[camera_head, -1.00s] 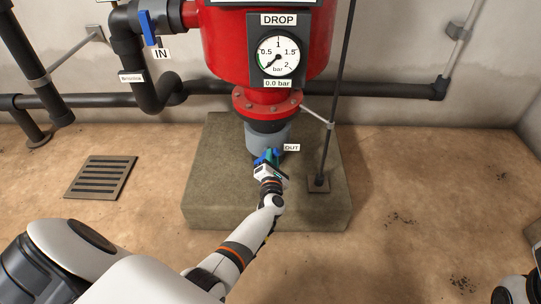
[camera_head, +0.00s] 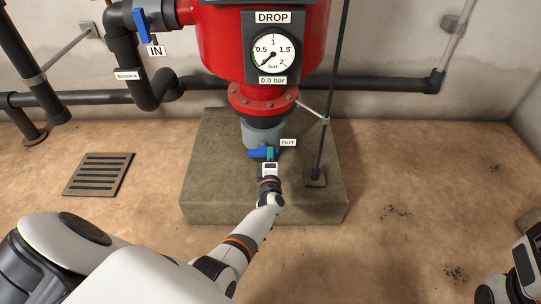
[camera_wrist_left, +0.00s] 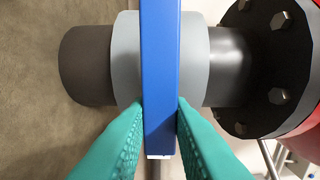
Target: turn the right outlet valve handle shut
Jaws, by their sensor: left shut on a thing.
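The blue outlet valve handle (camera_head: 256,153) is on the grey valve body (camera_head: 265,134) under the red tank, beside the OUT label (camera_head: 288,142). My left gripper (camera_head: 270,156) is at the handle. In the left wrist view the blue handle (camera_wrist_left: 160,70) runs crosswise over the grey valve body (camera_wrist_left: 126,50) and its pipe. The teal fingers of my left gripper (camera_wrist_left: 160,125) are shut on the handle's near end, one on each side. My right gripper's fingers are out of view; only part of my right arm shows at the lower right.
The red tank (camera_head: 215,45) has a gauge (camera_head: 272,53) reading 0.0 bar. Another blue handle (camera_head: 141,25) is by the IN label. A thin dark post (camera_head: 325,120) stands on the concrete plinth (camera_head: 215,190), right of the valve. The floor in front is clear.

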